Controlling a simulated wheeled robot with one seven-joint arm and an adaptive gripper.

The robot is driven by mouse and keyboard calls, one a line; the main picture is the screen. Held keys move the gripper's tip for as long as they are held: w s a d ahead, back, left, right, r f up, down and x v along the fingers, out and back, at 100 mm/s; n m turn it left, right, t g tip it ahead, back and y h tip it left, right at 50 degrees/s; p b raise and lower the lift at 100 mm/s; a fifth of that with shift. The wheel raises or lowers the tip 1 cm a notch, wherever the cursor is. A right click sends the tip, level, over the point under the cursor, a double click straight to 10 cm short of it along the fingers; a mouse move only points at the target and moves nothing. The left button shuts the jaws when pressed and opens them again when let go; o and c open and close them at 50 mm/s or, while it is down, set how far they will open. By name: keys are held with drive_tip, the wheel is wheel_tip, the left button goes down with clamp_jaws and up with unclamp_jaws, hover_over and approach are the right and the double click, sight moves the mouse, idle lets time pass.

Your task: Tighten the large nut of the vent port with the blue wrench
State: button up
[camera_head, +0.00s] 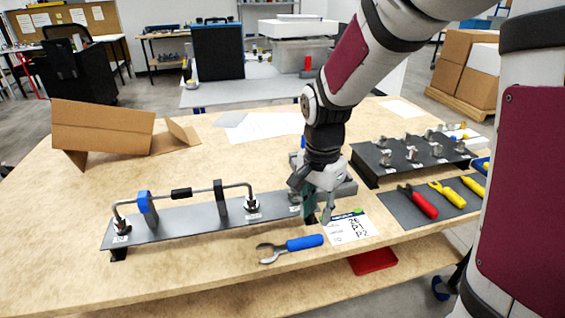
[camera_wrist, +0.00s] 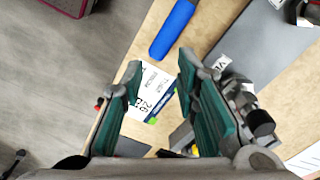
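The blue wrench (camera_head: 305,242) lies flat near the table's front edge, its grey open jaw to the left. Its blue handle (camera_wrist: 174,28) shows at the top of the wrist view. My gripper (camera_head: 317,214) is above the right end of the dark plate, behind and just right of the wrench handle. In the wrist view my gripper (camera_wrist: 160,62) has its green-padded fingers spread with nothing between them. A metal fitting (camera_wrist: 240,95) stands beside a partly hidden label starting "VE", right of the fingers. The arm largely hides this spot in the head view.
The dark plate (camera_head: 175,223) carries a bent tube with hex nuts at both ends. A white printed card (camera_head: 350,227) lies right of my gripper. A rack of fittings (camera_head: 400,160) and a mat with red and yellow tools (camera_head: 425,205) are at right. A cardboard box (camera_head: 100,128) stands back left.

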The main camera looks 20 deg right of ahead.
sight(314, 237)
drive_tip(key=m+p, duration=0.1)
drive_tip(key=p, duration=0.2)
drive_tip(key=w+m+p, duration=0.1)
drive_tip(key=m+p, duration=0.1)
drive_tip(key=p, duration=0.2)
drive_tip(key=shift+p, duration=0.3)
drive_tip(key=f+m+p, duration=0.1)
drive_tip(key=p, duration=0.2)
drive_tip(key=shift+s+m, duration=0.1)
drive_tip(key=shift+m, duration=0.3)
drive_tip(key=p, duration=0.1)
drive_tip(key=f+m+p, duration=0.1)
drive_tip(key=shift+s+p, duration=0.3)
drive_tip(key=shift+f+b, duration=1.4)
drive_tip(key=shift+f, duration=2.1)
clamp_jaws()
